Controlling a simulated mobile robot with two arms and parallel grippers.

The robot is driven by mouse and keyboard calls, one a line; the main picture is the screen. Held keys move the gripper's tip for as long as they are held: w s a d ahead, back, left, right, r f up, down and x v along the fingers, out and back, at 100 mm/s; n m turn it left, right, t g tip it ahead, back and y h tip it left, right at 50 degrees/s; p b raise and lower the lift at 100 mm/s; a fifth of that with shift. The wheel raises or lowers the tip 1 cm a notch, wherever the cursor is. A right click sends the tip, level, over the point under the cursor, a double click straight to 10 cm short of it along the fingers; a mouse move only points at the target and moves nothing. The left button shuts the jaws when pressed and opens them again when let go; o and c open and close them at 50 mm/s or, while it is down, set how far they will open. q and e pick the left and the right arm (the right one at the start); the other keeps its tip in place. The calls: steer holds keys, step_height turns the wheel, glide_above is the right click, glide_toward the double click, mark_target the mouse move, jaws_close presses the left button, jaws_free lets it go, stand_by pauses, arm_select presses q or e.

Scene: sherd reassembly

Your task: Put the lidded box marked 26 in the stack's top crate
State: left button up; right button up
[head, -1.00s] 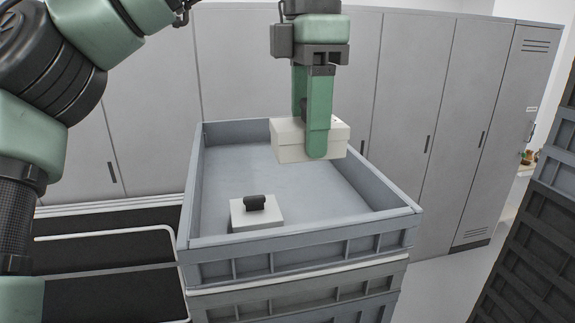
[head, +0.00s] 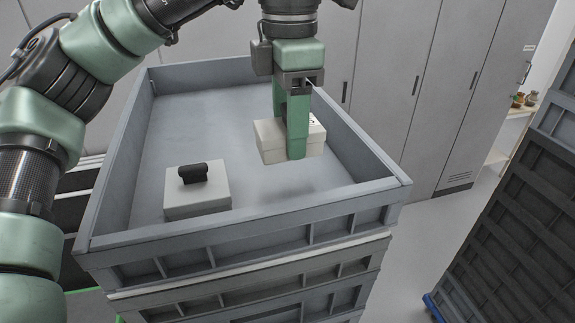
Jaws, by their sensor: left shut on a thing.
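A white lidded box (head: 270,141) is held in my left gripper (head: 291,150), whose green fingers are shut on it. The box is inside the outline of the stack's top crate (head: 379,197), toward its right side. It seems a little above the crate floor, with a soft shadow below it. A dark mark shows at the box's upper right, but I cannot read its number. The top crate is grey and open. My right gripper is not in view.
A second white box (head: 197,196) with a black object (head: 193,174) on top sits in the crate's front left. Grey lockers (head: 440,90) stand behind. A dark crate stack (head: 510,220) stands at the right. The crate floor between the boxes is clear.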

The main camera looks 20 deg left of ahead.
mark_target(289, 185)
arm_select(q)
step_height(289, 185, down, 3)
steer(key=shift+w+r+p, duration=0.1)
steer(key=shift+r+p, duration=0.05)
steer(key=shift+p, duration=0.15)
steer(key=f, duration=0.2)
steer(key=f+p, duration=0.1)
steer(key=shift+s+f, duration=0.2)
steer(key=shift+f, duration=0.2)
steer(key=shift+w+f, duration=0.1)
steer(key=shift+f, duration=0.15)
steer(key=o, duration=1.4)
steer(key=shift+o, duration=0.2)
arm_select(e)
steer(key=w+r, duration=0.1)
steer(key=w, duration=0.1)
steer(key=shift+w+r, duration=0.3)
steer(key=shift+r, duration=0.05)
